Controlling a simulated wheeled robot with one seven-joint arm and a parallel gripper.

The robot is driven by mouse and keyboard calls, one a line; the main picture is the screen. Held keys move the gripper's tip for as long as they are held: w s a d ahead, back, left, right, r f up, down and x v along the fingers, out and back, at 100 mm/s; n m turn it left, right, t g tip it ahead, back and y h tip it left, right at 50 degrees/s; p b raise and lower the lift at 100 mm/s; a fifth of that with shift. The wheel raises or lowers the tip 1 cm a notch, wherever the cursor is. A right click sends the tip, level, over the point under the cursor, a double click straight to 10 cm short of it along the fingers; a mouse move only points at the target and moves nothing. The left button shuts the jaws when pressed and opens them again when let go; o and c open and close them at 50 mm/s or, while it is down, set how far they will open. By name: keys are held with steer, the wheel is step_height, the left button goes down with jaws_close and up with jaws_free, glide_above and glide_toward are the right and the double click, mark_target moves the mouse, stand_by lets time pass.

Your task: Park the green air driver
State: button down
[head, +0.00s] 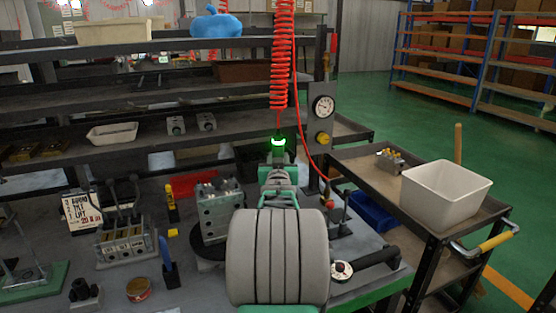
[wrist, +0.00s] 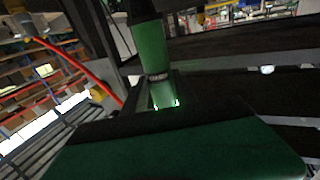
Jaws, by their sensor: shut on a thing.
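The green air driver (head: 278,141) hangs below a red coiled hose (head: 282,60) in the middle of the head view. A bright green ring shows on it, and most of it is hidden behind my arm and gripper. My gripper (head: 277,159) is shut on the driver, above the bench. In the wrist view the driver (wrist: 151,48) is a green cylinder, upright with a slight tilt. Its lower end runs down between the fingers of my gripper (wrist: 163,95). I cannot pick out a parking holder for the driver.
A valve block (head: 217,212) stands on the bench left of my arm. A lever stand (head: 126,240) and a sign (head: 82,208) are farther left. A pressure gauge (head: 323,107) is on a post at right. A cart with a white bin (head: 445,190) stands right.

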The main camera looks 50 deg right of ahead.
steer(key=shift+f+b, duration=1.25)
steer(key=shift+b, duration=0.25)
steer(key=c, duration=1.2)
jaws_free()
steer(key=o, duration=0.3)
steer(key=shift+f, duration=0.15)
steer(key=v, duration=0.8)
steer(key=shift+w, duration=0.1)
